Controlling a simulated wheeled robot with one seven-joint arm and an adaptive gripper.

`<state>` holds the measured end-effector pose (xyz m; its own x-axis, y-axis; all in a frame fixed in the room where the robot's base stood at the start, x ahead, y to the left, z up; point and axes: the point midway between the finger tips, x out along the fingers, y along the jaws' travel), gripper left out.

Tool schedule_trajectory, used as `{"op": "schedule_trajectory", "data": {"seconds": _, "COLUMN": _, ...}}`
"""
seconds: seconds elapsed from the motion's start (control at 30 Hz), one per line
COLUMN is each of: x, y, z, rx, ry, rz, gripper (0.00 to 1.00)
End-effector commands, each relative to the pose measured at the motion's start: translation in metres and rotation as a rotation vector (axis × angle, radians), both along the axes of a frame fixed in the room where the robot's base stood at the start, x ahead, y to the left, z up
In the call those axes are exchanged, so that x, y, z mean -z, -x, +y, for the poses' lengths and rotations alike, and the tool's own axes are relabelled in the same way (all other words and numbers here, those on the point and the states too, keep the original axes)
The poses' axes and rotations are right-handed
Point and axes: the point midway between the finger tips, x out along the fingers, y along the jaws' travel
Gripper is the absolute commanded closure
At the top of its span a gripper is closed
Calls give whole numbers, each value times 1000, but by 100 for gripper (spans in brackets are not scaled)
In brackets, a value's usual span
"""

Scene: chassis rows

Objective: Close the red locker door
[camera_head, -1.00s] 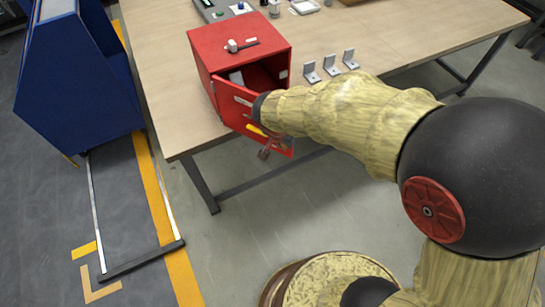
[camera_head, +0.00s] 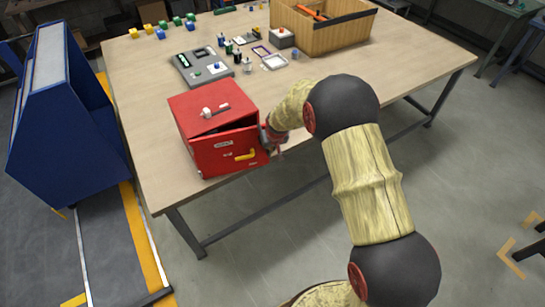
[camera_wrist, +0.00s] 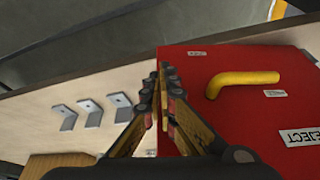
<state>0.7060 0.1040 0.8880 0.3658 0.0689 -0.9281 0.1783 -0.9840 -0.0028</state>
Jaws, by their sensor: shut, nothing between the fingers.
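The red locker (camera_head: 212,110) stands at the near left edge of the wooden table. Its red door (camera_head: 215,158) sits almost flush with the front, with a thin dark gap along the top edge. The door carries a yellow handle (camera_head: 245,155), which also shows in the wrist view (camera_wrist: 240,82). My gripper (camera_head: 276,138) is at the door's right edge in the head view. In the wrist view its fingers (camera_wrist: 165,75) are together and empty, beside or against the door's edge, left of the handle. Whether they touch the door is unclear.
A small hammer-like item (camera_head: 213,111) lies on the locker top. Several metal brackets (camera_wrist: 92,112) stand on the table beside the locker. A grey control box (camera_head: 200,67) and a wooden crate (camera_head: 320,28) are farther back. A blue cabinet (camera_head: 65,110) stands left of the table.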

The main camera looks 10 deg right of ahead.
Motion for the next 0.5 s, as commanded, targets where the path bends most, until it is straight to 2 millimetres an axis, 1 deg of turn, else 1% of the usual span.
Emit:
{"op": "schedule_trajectory", "data": {"seconds": 0.03, "x": 0, "y": -11, "z": 1, "rx": -24, "ry": 0, "rz": -1, "gripper": 100}}
{"op": "schedule_trajectory", "data": {"seconds": 0.2, "x": 2, "y": -38, "z": 5, "rx": -114, "ry": 0, "rz": -1, "gripper": 100}}
{"op": "schedule_trajectory", "data": {"seconds": 0.33, "x": 3, "y": -55, "z": 9, "rx": -171, "ry": 0, "rz": -2, "gripper": 100}}
{"op": "schedule_trajectory", "data": {"seconds": 0.5, "x": 3, "y": -69, "z": 13, "rx": -227, "ry": 2, "rz": 1, "gripper": 100}}
